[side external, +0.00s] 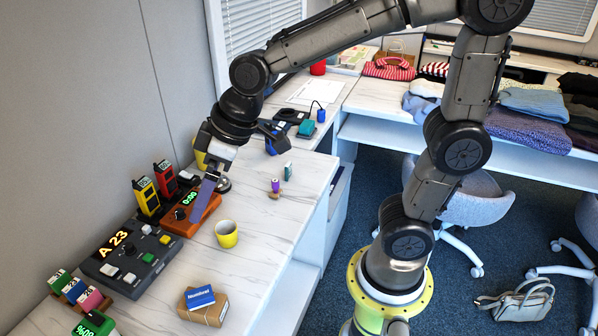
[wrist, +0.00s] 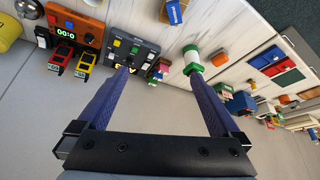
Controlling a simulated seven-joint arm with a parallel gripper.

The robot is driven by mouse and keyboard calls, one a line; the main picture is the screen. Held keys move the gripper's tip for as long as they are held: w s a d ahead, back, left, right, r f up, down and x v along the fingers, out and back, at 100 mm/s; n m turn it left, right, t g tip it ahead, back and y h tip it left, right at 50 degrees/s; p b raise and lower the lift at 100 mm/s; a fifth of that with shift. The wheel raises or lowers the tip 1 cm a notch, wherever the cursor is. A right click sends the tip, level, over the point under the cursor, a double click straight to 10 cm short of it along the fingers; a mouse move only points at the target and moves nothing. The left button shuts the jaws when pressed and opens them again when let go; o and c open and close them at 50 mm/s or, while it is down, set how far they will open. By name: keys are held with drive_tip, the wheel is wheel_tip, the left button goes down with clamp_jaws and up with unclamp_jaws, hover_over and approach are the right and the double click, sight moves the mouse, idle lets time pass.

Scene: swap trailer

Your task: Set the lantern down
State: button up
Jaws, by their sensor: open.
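No thing in view is clearly a lantern. A yellow rounded object (side external: 199,157) stands at the wall side of the white desk, partly hidden behind my gripper; it may be the lantern, but I cannot tell. A yellow shape (wrist: 9,28), cut by the left edge of the wrist view, may be the same thing. My gripper (wrist: 157,74) is open, its two blue fingers wide apart, with nothing held between them. In the side view my gripper (side external: 203,205) hangs over the desk by the orange display box (side external: 190,212).
A dark button panel (side external: 128,262), red and yellow radios (side external: 149,196) and a yellow cup (side external: 227,234) stand close by. A blue box lies on a brown parcel (side external: 207,310) in front. A green-and-white object (wrist: 193,60) shows near the right finger. Bare desk lies right of the cup.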

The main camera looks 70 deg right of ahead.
drive_tip(key=s+d+m+h, duration=0.1)
drive_tip(key=s+d+m, duration=0.1)
drive_tip(key=s+d, duration=0.3)
drive_tip(key=s+d+m+h, duration=0.1)
drive_tip(key=s+d, duration=0.4)
drive_tip(key=s, duration=0.6)
drive_tip(key=shift+s+d+r+m+t, duration=0.2)
drive_tip(key=shift+r+m+t, duration=0.2)
drive_tip(key=shift+m, duration=0.4)
